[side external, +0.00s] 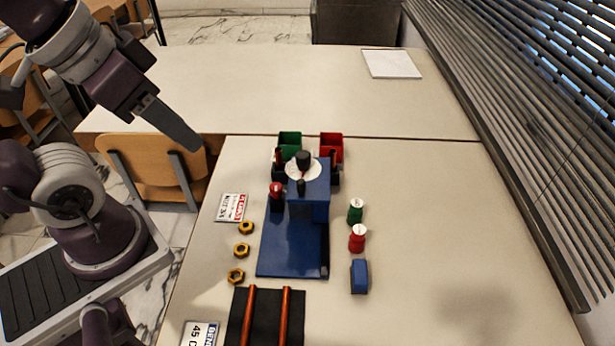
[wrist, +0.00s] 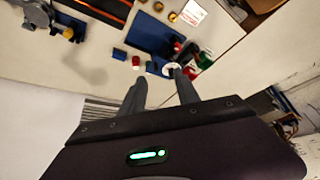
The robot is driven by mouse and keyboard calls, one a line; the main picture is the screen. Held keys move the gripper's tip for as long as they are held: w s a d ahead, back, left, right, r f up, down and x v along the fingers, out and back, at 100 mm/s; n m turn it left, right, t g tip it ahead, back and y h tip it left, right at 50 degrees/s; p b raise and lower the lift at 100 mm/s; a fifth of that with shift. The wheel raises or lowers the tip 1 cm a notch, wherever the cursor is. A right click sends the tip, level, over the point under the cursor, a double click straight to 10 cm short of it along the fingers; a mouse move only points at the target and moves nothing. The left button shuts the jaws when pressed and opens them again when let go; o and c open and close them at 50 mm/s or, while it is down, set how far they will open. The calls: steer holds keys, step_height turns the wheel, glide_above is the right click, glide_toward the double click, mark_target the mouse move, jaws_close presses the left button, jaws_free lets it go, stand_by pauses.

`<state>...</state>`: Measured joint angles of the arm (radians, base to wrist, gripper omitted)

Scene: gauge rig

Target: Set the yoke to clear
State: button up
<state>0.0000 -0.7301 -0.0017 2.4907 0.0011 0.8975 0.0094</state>
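The gauge rig has a blue base plate (side external: 288,248) and a raised blue block (side external: 314,200). A white dial (side external: 293,171) with a black knob (side external: 303,157) sits on top, and dark uprights stand on both sides. A red-topped dark piece (side external: 276,192) stands at the block's left. I cannot tell which part is the yoke or how it is set. In the wrist view the base plate (wrist: 150,36) is far off and the dial (wrist: 171,69) shows by a fingertip. My gripper (side external: 197,148) is raised left of the rig, apart from it. Its fingers (wrist: 159,77) are spread and empty.
Green (side external: 290,139) and red (side external: 332,143) bins stand behind the rig. Green (side external: 355,212) and red (side external: 357,240) pieces and a blue block (side external: 360,277) lie right. Yellow nuts (side external: 241,250) lie left. A black mat (side external: 265,318) with orange rails is in front. The far right is clear.

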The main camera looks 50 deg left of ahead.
steer(key=w+m+g, duration=0.2)
steer(key=w, duration=0.4)
steer(key=m+g, duration=0.4)
steer(key=m, duration=0.1)
glide_above(301, 181)
step_height(301, 181, down, 14)
steer(key=shift+s+a+r, duration=0.1)
step_height(301, 181, down, 7)
steer(key=shift+r, duration=0.1)
steer(key=shift+f, duration=0.45)
jaws_close()
steer(key=shift+r, duration=0.1)
